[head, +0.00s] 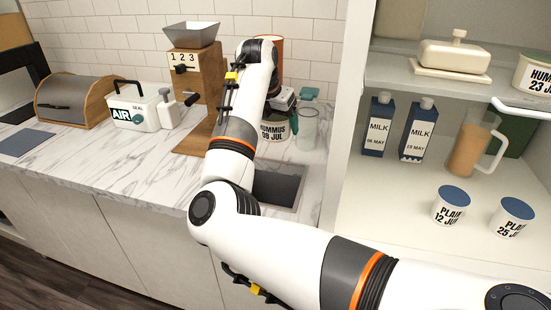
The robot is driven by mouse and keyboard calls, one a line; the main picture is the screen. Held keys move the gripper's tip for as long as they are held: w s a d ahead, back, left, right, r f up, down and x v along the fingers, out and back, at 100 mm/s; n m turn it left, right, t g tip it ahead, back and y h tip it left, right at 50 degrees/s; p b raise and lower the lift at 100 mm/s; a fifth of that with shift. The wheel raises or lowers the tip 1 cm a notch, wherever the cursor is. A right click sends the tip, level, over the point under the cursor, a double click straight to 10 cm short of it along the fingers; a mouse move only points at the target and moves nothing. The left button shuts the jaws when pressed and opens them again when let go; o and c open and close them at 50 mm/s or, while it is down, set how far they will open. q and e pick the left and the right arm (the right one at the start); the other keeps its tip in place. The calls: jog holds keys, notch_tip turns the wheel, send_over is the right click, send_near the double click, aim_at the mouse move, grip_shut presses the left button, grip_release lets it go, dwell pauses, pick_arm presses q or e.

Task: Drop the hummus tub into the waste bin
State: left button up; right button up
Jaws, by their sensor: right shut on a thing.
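A white hummus tub (272,133) marked "HUMMUS 08 JUL" is at the back of the counter, partly hidden by my right forearm. My right gripper (284,101) is at the top of this tub and shut on it; its fingertips are mostly hidden. I cannot tell whether the tub touches the counter. A dark rectangular opening (277,187) in the counter lies in front of the tub, partly covered by my arm; I cannot tell if it is the waste bin. Another hummus tub (535,76), marked "23", is on the cabinet's upper shelf. My left gripper is not in view.
A clear glass (307,130) stands close to the right of the held tub. A wooden grinder (197,75) stands left of it. Milk cartons (417,130), a jug (470,146) and plain tubs (451,206) stand in the open cabinet.

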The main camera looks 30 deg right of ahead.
aim_at(264, 136)
jog(key=shift+m, duration=0.7)
notch_tip(264, 136, down, 6)
jog(key=shift+d+r+b, duration=0.1)
jog(key=shift+r+b, duration=0.05)
jog(key=shift+b, duration=0.35)
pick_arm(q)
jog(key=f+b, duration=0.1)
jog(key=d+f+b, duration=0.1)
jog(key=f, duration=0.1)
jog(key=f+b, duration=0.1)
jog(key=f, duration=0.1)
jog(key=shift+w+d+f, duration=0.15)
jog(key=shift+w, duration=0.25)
pick_arm(e)
notch_tip(264, 136, down, 7)
jog(key=shift+g, duration=0.3)
jog(key=o, duration=1)
jog(key=shift+c, duration=0.2)
jog(key=b+v, duration=0.1)
jog(key=v, duration=1.1)
jog(key=shift+a+b, duration=0.25)
jog(key=shift+b, duration=0.15)
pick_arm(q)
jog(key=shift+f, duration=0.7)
